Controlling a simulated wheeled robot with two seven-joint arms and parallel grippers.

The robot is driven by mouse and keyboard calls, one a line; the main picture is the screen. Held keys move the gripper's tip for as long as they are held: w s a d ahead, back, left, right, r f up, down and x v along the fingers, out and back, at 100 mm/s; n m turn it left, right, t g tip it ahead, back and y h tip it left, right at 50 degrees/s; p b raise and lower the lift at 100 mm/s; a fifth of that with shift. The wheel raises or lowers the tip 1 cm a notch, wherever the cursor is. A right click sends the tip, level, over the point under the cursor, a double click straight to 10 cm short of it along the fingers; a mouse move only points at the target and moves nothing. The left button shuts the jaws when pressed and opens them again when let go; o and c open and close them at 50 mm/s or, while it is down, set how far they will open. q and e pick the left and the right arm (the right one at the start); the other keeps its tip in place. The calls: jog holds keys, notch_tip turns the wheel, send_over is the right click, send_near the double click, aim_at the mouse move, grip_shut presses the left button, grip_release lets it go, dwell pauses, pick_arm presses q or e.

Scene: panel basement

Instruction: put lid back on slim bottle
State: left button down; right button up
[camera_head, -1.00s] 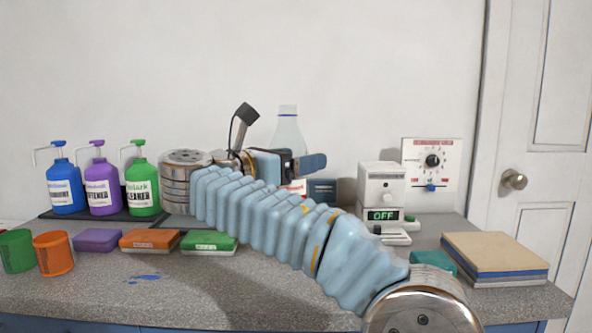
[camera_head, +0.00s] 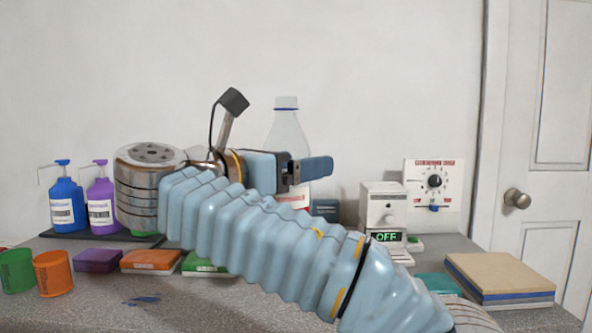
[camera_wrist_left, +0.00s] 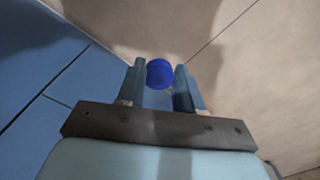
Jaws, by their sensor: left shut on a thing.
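The slim bottle (camera_head: 287,132) is clear, with a blue ring at its neck and an open top. The far finger is hidden. The bottle's lower part is partly hidden behind the gripper. My left gripper (camera_wrist_left: 160,82) shows only in the left wrist view, shut on the round blue lid (camera_wrist_left: 159,72) between its fingertips. It is out of the head view, apart from the bottle.
Blue and purple pump bottles (camera_head: 67,205) stand on a dark tray at the left. Cups (camera_head: 53,272) and sponges (camera_head: 151,261) lie in front. A white device (camera_head: 382,207) reads OFF. A board stack (camera_head: 500,278) lies at the right. Blue panels (camera_wrist_left: 40,70) show beside my left gripper.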

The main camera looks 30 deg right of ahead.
pick_arm(q)
jog(key=shift+f, duration=0.15)
pick_arm(e)
jog(key=shift+s+a+r, duration=0.15)
jog(key=shift+s, duration=0.15)
dwell(0.3)
jog(key=o, duration=0.6)
jog(key=shift+c, duration=0.2)
jog(key=c, duration=0.9)
jog(key=shift+o, duration=0.2)
